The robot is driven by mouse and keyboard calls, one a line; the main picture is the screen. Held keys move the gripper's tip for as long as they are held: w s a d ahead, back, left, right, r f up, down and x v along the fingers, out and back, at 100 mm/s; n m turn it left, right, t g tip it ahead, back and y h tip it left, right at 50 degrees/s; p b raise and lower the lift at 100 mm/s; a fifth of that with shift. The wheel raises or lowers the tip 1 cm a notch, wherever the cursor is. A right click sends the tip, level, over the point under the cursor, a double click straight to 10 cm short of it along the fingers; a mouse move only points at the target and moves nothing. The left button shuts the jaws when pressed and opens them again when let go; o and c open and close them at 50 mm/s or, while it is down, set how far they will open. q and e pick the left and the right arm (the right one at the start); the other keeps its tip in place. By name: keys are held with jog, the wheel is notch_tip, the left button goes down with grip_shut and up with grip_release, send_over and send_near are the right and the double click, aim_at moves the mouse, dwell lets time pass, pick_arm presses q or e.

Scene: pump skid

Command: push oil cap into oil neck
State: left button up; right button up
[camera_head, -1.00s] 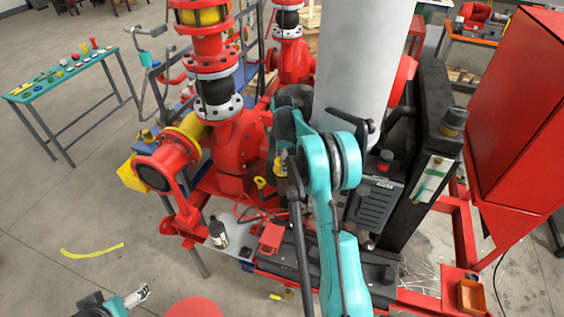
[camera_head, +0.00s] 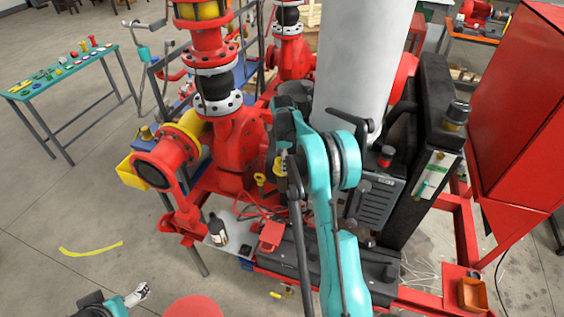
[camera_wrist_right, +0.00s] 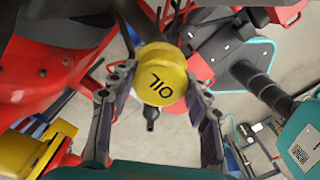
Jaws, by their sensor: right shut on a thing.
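The yellow oil cap (camera_wrist_right: 162,78), marked OIL, sits between the two dark fingers of my right gripper (camera_wrist_right: 160,88) in the right wrist view. The fingers are shut on its sides. In the head view my right gripper (camera_head: 283,172) is partly hidden by my teal arm, with a bit of yellow at the fingers. The oil neck cannot be made out; the cap and arm cover that area, so I cannot tell whether the cap touches it. My left gripper (camera_head: 139,294) is small at the bottom left, away from the skid; its jaw state is unclear.
Red pump piping (camera_head: 235,150) stands left of my right arm. A dark bottle (camera_head: 217,230) stands on a pale plate in front. A black finned unit (camera_head: 375,203) and a red cabinet (camera_head: 525,110) are to the right. Open floor lies at left, before a teal table (camera_head: 62,73).

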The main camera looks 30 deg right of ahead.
jog(key=shift+f, duration=0.2)
jog(key=o, duration=1.4)
jog(key=shift+c, duration=0.2)
notch_tip(320, 180, up, 8)
jog(key=shift+f, duration=0.25)
jog(key=shift+a, duration=0.1)
